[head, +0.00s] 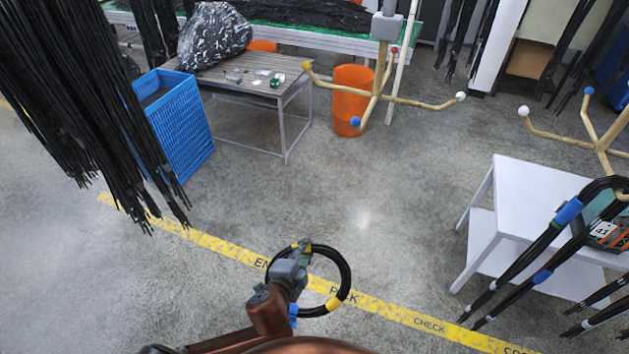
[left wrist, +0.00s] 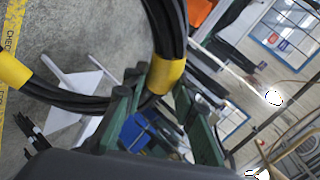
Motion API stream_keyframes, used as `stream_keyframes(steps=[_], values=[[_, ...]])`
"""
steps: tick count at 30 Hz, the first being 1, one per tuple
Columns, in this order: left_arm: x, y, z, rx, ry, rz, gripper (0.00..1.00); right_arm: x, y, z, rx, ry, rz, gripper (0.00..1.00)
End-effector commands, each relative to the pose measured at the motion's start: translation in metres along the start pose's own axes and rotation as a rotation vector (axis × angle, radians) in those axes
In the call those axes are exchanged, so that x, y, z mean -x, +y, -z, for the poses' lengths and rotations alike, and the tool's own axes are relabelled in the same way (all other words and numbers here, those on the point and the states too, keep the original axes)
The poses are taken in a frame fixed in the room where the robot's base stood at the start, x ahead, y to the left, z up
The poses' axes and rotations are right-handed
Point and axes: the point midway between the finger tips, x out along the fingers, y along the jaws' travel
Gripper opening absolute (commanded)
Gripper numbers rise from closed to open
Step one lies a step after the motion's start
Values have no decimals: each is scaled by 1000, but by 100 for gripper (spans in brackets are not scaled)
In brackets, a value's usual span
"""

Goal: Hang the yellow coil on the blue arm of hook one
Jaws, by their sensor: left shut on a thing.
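The yellow coil is a black hose ring (head: 346,268) with yellow bands. My left gripper (head: 302,252) is shut on its upper left side, and the ring hangs to the right over the floor. In the left wrist view the green fingers (left wrist: 160,100) grip the coil (left wrist: 65,97) at a yellow band. A hook stand (head: 378,80) with tan arms stands beyond; its blue-tipped arm (head: 356,121) points toward me and is bare. The coil is well apart from it. Another stand (head: 601,143) at the right also has a blue-tipped arm (head: 589,92). No label shows which is hook one. My right gripper is out of view.
Black hoses (head: 85,90) hang at the upper left beside a blue crate (head: 200,135). A wooden table (head: 225,82) and an orange bin (head: 352,85) stand behind. A white table (head: 530,200) with hose bundles is at the right. The middle floor is clear.

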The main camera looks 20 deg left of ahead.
Motion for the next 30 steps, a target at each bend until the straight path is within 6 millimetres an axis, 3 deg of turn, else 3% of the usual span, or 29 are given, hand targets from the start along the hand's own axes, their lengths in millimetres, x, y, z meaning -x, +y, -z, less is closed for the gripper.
stream_keyframes(steps=[1, 7, 15, 21, 30], values=[[8, -27, 10, 2, 4, 9, 0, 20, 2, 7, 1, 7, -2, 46], [19, -85, 32, 2, 10, 7, 0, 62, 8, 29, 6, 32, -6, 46], [36, -155, 61, -5, 22, -1, 0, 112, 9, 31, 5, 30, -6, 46], [43, -182, 73, -9, 29, -8, 0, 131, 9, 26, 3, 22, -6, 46], [47, -193, 77, -13, 31, -10, 0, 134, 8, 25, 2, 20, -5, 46]])
